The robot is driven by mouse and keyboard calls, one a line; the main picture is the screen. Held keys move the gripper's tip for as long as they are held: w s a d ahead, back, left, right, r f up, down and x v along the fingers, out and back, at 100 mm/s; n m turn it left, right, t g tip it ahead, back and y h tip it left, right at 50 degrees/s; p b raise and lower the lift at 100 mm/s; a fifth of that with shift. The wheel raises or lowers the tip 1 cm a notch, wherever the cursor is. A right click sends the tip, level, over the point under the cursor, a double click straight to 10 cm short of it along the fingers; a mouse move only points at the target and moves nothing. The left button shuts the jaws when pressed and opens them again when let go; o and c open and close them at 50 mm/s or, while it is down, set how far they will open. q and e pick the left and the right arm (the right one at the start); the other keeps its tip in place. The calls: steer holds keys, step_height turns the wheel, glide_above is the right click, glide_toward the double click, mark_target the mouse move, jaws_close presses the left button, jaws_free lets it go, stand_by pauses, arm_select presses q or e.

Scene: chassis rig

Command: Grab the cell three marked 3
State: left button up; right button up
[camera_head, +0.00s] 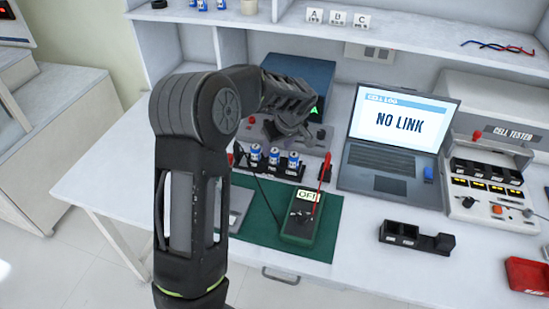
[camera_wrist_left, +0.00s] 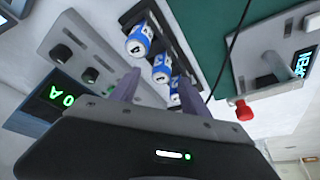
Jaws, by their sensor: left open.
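Three blue-and-white cells stand in a row in a black holder: a left one (camera_head: 256,152), a middle one (camera_head: 274,155) and a right one (camera_head: 293,160). Their digits are too small to read surely, so I cannot tell which is marked 3. My left gripper (camera_head: 284,130) is open just behind and above the row, partly hidden by its own arm. In the left wrist view the open fingers (camera_wrist_left: 158,82) point toward the row. One cell (camera_wrist_left: 138,42) lies beyond the fingertips; the others (camera_wrist_left: 162,68) appear between the fingers. My right gripper is out of view.
A grey panel with knobs (camera_wrist_left: 90,75) and a power supply (camera_head: 305,75) stand behind the holder. A green mat (camera_head: 325,235) carries a meter (camera_head: 300,228) with a red probe. A laptop (camera_head: 390,140), cell tester (camera_head: 495,165) and empty black holder (camera_head: 415,238) are to the right.

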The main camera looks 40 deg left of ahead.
mark_target(275, 151)
arm_select(q)
steer(key=p+x, duration=0.1)
steer(key=x, duration=0.3)
steer(key=shift+s+f, duration=0.1)
steer(key=shift+f, duration=0.05)
stand_by(0.4)
jaws_close()
stand_by(0.4)
